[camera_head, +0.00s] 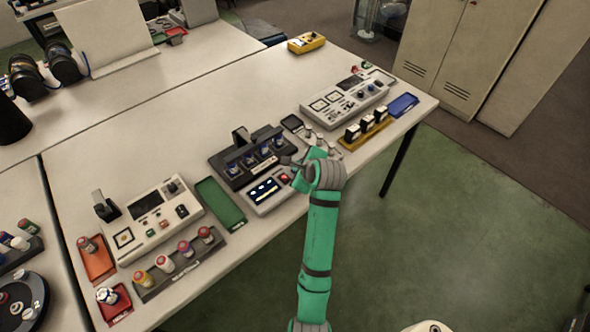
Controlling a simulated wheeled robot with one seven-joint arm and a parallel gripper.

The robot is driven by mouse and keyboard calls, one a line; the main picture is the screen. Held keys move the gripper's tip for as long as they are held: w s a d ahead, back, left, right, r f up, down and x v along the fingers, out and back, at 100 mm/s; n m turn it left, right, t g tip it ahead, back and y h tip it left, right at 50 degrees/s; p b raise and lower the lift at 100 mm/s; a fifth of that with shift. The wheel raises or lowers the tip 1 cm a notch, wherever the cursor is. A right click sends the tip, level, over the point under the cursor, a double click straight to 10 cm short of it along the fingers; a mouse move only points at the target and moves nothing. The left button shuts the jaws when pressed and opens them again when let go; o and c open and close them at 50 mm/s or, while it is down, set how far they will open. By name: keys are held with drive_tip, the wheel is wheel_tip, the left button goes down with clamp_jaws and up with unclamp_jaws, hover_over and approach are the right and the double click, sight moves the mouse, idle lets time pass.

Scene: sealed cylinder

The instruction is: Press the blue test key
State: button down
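My green arm reaches over the front edge of the table, and my gripper (291,161) is at its end. The gripper is low over the right side of a dark rack (232,172) holding several blue-capped vials, and of a small grey panel (260,204) in front of it. That panel has a dark screen (264,190) and a red button (285,178). I cannot make out a blue test key for certain; my gripper and wrist may cover part of the panel. The fingers are too small and dark to tell whether they are open or touching anything.
A green tray (221,204) lies left of the panel. A console (152,222) and a rack of colored-cap vials (180,264) stand further left. Another console (345,104), a yellow-brown rack (367,133) and a blue tray (403,105) stand right. The table behind is mostly clear.

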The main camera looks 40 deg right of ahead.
drive_tip(key=shift+f, duration=0.25)
idle(0.4)
drive_tip(key=shift+r, duration=0.8)
wheel_tip(320, 180, up, 5)
drive_tip(key=shift+s+d, duration=0.1)
idle(0.5)
idle(0.9)
